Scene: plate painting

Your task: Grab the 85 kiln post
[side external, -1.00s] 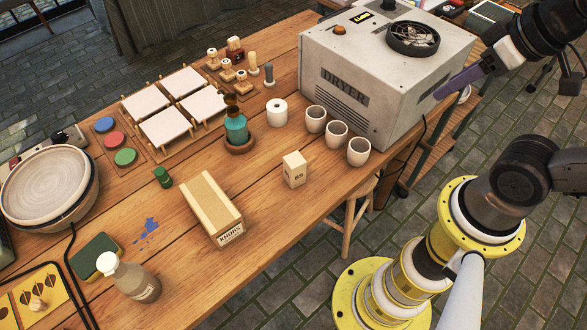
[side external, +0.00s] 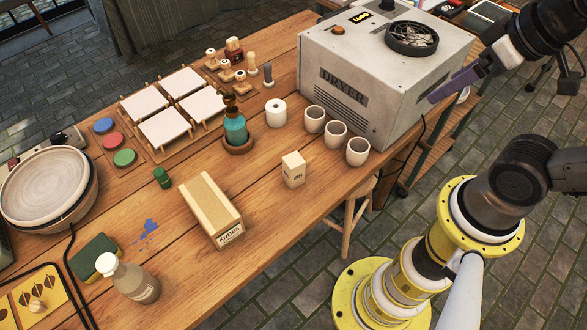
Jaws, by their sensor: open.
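The kiln post (side external: 293,170) is a small cream block with dark "85" markings. It stands upright on the wooden table near the right edge, between the KNOBS box and the cups. My gripper (side external: 437,97) is at the upper right, in front of the dryer's right side. It is well away from the post, up and to the right. Its fingers are purple-grey and seen from the side, with nothing visible between them.
The large DRYER box (side external: 385,75) stands at the back right. Grey cups (side external: 335,134) stand between it and the post. A long KNOBS box (side external: 212,208) lies left of the post, and a teal bottle (side external: 235,128) stands behind it. Bare table lies around the post.

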